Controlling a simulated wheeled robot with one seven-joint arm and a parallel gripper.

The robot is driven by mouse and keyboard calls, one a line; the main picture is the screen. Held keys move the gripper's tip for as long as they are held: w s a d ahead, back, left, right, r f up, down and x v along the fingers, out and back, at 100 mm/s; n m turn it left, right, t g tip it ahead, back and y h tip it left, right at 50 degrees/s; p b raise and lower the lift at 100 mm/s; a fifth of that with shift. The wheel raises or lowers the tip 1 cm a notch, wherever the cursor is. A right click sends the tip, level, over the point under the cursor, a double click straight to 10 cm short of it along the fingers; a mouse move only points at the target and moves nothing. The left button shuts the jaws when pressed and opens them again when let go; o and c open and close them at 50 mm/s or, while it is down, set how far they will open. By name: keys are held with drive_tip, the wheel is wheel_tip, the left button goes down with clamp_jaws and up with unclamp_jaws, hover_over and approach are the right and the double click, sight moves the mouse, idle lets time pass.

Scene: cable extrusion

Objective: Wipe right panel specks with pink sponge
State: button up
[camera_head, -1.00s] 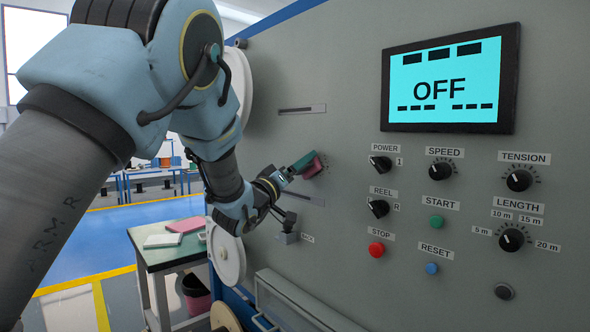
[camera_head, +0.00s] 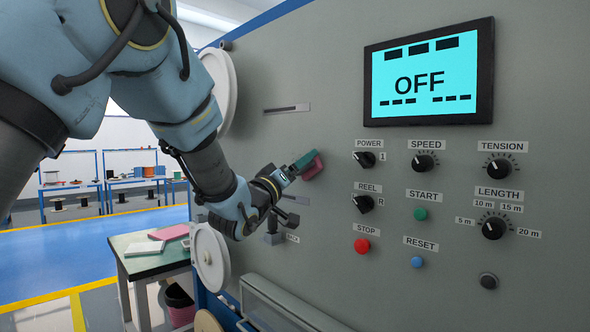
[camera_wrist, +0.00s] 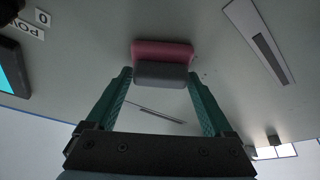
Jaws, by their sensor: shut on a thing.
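My gripper (camera_head: 303,163), with green fingers, is shut on the pink sponge (camera_head: 314,170) in front of the grey machine panel (camera_head: 330,240), left of the POWER knob. In the wrist view, the sponge (camera_wrist: 163,48) has a pink face toward the panel and a grey back between my fingertips (camera_wrist: 160,78). It is at or very near the panel; I cannot tell if it presses on it. A few small dark specks (camera_wrist: 204,75) show just right of the sponge in the wrist view. Whatever lies behind the sponge is hidden.
The POWER (camera_head: 364,160) and REEL (camera_head: 363,204) knobs are right of the sponge. The OFF screen (camera_head: 430,72) is upper right. A slotted plate (camera_head: 286,108) is above left, and a small bracket (camera_head: 274,236) is below. A table (camera_head: 132,268) with pads stands lower left.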

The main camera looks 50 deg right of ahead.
drive_tip(key=shift+s+b, duration=0.7)
drive_tip(key=shift+s, duration=0.6)
drive_tip(key=shift+a, duration=0.1)
drive_tip(key=shift+f+b, duration=0.1)
drive_tip(key=shift+b, duration=0.3)
drive_tip(key=shift+w+d+b, duration=0.2)
drive_tip(key=shift+w+b, duration=0.3)
drive_tip(key=shift+w, duration=1.25)
drive_tip(key=shift+w+d+b, duration=0.15)
drive_tip(key=shift+w+b, duration=0.35)
drive_tip(key=shift+w, duration=2.8)
drive_tip(key=a+b, duration=0.2)
drive_tip(key=a, duration=0.4)
drive_tip(key=shift+w, duration=0.15)
